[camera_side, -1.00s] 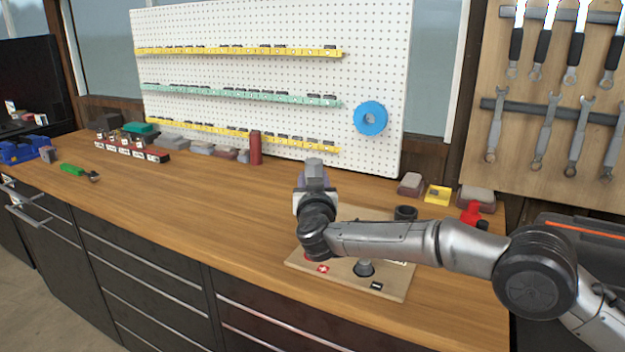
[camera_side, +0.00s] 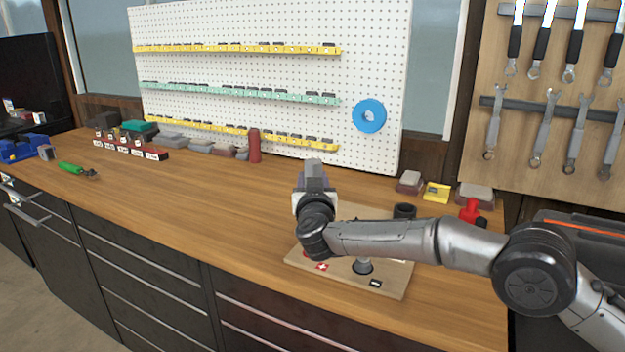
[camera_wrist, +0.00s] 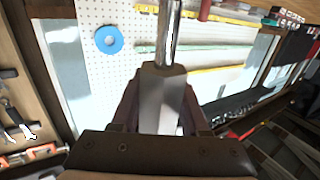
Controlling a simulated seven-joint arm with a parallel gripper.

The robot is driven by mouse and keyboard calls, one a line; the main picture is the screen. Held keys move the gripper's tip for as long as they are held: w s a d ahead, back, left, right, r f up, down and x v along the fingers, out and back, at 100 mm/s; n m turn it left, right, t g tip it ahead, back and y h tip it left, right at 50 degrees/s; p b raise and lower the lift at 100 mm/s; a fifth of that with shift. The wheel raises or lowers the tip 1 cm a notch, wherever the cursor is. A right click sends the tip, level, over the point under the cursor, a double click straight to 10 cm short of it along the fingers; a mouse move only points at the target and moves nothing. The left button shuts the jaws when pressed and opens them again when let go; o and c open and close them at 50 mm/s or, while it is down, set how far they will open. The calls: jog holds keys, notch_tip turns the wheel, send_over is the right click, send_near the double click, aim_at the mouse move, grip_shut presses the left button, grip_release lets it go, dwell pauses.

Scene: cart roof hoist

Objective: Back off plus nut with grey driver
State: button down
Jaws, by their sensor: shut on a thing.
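My gripper (camera_side: 314,190) is over the wooden task board (camera_side: 392,287) in the side view. In the wrist view my gripper (camera_wrist: 160,108) is shut on the grey driver (camera_wrist: 161,88). Its blocky grey handle sits between the fingers, and its shiny shaft (camera_wrist: 171,35) runs out of the top of the picture. The driver's tip is out of view. A red label with a white plus (camera_side: 322,267) shows on the board's front left. I cannot make out the plus nut; my wrist covers that part of the board.
A dark-based post (camera_side: 362,267) and a black cylinder (camera_side: 404,212) stand on the board. A red object (camera_side: 469,210) and a yellow tray (camera_side: 437,193) lie to the right. A green-handled tool (camera_side: 72,168) lies far left. The bench's middle left is clear; a pegboard (camera_side: 220,70) stands behind.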

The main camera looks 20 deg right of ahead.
jog(key=shift+f, duration=1.2)
jog(key=a+r+n+g+y, duration=0.1)
jog(key=r+n+g+y, duration=0.2)
jog(key=n+y, duration=0.4)
jog(key=s+a+r+n+g+y, duration=0.1)
jog(key=r+n+g+y, duration=0.3)
jog(key=n+y, duration=0.4)
jog(key=shift+a+r+g+y, duration=0.15)
jog(key=shift+a+g+y, duration=0.35)
jog(key=shift+y, duration=2)
